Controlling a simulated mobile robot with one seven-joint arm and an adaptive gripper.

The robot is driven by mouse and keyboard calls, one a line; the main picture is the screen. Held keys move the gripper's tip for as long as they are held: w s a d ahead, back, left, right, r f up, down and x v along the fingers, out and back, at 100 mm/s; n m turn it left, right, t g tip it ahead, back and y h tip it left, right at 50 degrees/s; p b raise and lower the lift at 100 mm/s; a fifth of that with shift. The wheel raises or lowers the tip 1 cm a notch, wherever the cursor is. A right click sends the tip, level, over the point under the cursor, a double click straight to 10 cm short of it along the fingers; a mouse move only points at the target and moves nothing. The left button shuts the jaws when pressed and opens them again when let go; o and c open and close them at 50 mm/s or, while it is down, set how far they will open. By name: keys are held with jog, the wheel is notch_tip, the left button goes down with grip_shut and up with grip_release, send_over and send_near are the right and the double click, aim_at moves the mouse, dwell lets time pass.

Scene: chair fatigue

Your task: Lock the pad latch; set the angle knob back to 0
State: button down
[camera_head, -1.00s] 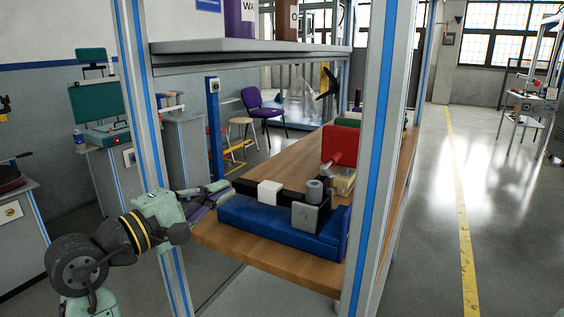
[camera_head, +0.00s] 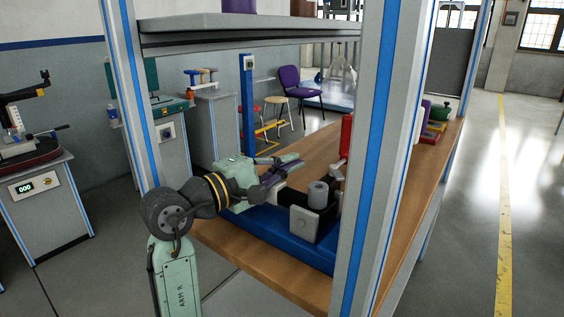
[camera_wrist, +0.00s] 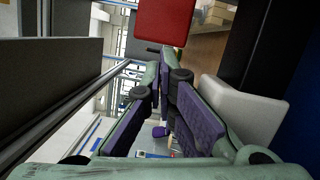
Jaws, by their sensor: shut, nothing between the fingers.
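A blue base (camera_head: 270,231) lies on the wooden bench, with a black rail along it. On it stands a grey block (camera_head: 303,224) with a round button-like disc on its front, and a grey cylinder (camera_head: 318,194) behind. A white block (camera_wrist: 243,108) is beside my gripper's right finger in the wrist view; in the head view it is mostly hidden by my gripper. My gripper (camera_head: 283,168) is shut and empty, above the far left part of the base; its fingers also show in the wrist view (camera_wrist: 169,72). I cannot tell which part is the latch or the angle knob.
A red pad (camera_head: 346,137) stands further back, partly behind a metal post (camera_head: 383,120); it shows at the top of the wrist view (camera_wrist: 163,20). A shelf (camera_head: 250,30) hangs above the bench (camera_head: 310,148). Posts flank the opening.

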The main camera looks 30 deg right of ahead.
jog(key=s+d+r+p, duration=0.1)
jog(key=s+d, duration=0.1)
jog(key=d, duration=0.5)
jog(key=shift+s+p, duration=0.4)
jog(key=shift+r+p, duration=0.1)
jog(key=shift+p, duration=0.25)
